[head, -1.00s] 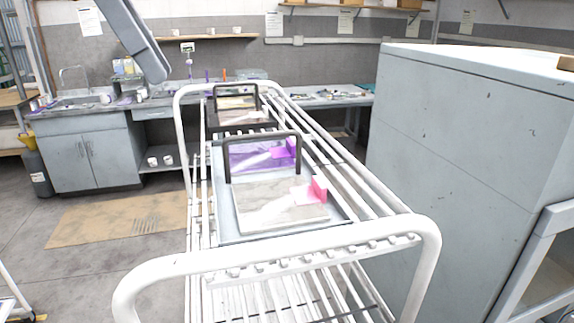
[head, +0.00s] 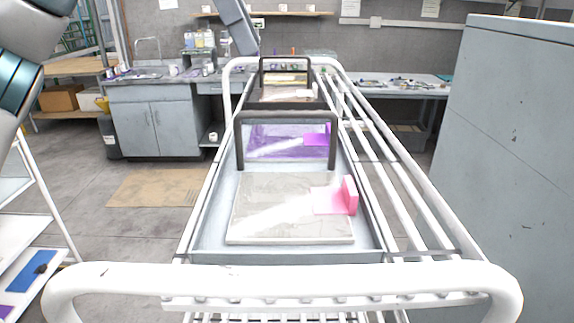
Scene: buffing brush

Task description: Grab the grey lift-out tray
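A grey metal tray (head: 207,222) sits on the near end of the white tube rack, in the middle of the head view. A dark handle (head: 285,114) arches upright across it. In the tray lie a pale grey slab (head: 275,205) with a pink angled piece (head: 350,195) at its right, and a purple panel (head: 270,142) behind, seen through the handle. Part of my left arm shows at the upper left edge, clear of the tray. No fingertips of my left gripper show. My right gripper is out of view.
The white rack's thick rail (head: 280,285) crosses the front. A second dark handle (head: 283,62) stands farther back on the rack. A large grey cabinet (head: 510,140) is close on the right. A white shelf cart (head: 25,235) stands at left, with open floor between.

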